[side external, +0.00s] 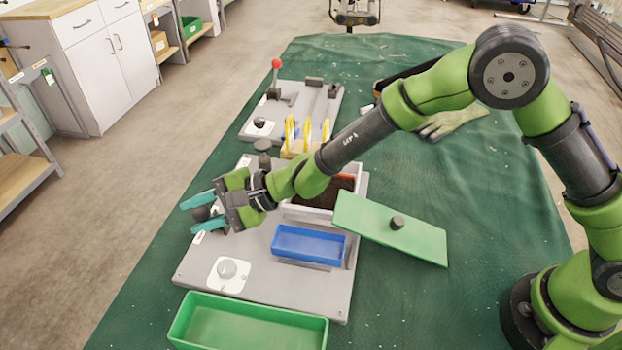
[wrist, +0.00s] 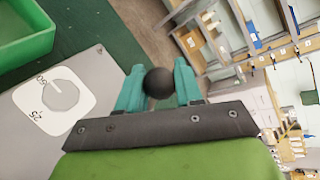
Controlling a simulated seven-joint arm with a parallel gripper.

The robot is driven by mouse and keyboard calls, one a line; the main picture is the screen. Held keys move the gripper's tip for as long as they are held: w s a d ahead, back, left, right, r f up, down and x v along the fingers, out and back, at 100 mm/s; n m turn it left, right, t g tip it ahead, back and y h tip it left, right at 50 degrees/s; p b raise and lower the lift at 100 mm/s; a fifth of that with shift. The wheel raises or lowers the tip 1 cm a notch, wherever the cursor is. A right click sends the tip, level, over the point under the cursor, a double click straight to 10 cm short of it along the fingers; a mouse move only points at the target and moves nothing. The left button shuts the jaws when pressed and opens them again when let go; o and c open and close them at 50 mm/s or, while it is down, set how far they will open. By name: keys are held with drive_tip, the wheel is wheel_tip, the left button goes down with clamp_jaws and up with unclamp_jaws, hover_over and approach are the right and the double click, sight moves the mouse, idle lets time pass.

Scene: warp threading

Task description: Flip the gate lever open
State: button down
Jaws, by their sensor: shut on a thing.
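My gripper (side external: 199,212) is at the left edge of the near grey board (side external: 285,290), its teal fingers closed on a black ball knob (wrist: 158,83). In the wrist view the knob sits between the two fingertips (wrist: 159,72), touching both sides. The knob looks like the end of a lever, but its shaft and base are hidden behind my gripper. A second lever with a red ball (side external: 276,64) stands upright on the far grey board (side external: 250,137), well away from my gripper.
A green panel with a black knob (side external: 390,228) leans beside a white box (side external: 300,212) of dark contents. A blue tray (side external: 309,243), a dial (side external: 227,269) and a green bin (side external: 248,322) are nearby. Yellow upright pieces (side external: 290,133) stand behind. The right cloth is mostly clear.

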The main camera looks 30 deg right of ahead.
drive_tip(key=shift+s+a+f, duration=0.1)
drive_tip(key=shift+s+a, duration=0.2)
drive_tip(key=c, duration=1.1)
unclamp_jaws()
drive_tip(key=o, duration=0.3)
drive_tip(key=shift+w+d, duration=0.1)
drive_tip(key=shift+d, duration=0.1)
drive_tip(key=shift+d+r, duration=0.2)
drive_tip(key=v, duration=1.6)
drive_tip(key=shift+d, duration=0.15)
